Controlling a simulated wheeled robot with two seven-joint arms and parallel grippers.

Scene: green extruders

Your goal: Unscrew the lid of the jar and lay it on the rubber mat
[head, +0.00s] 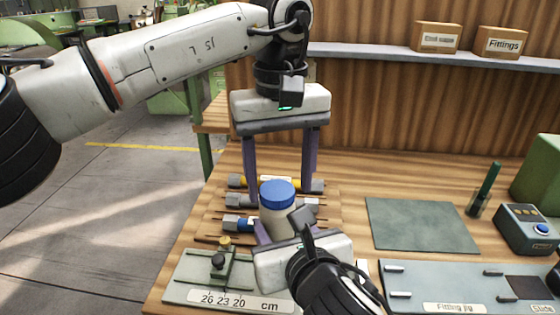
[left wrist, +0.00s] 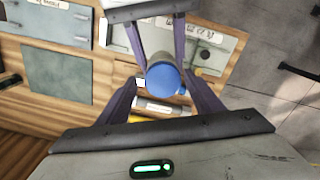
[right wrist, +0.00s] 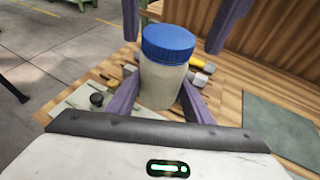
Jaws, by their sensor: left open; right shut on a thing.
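The jar (head: 277,214) is a pale cylinder with a blue lid (head: 277,193), upright at the left part of the bench. My right gripper (head: 268,232) is shut on the jar body; the jar also shows between its fingers in the right wrist view (right wrist: 163,85). My left gripper (head: 278,190) points down from above, fingers wide apart, above the lid and around its line. In the left wrist view the lid (left wrist: 163,78) lies between the open fingers, not visibly touched. The lid sits on the jar. The rubber mat (head: 422,224) is a bare grey-green sheet right of the jar.
A measuring fixture (head: 222,275) is at the front left. Bench between jar and mat is clear.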

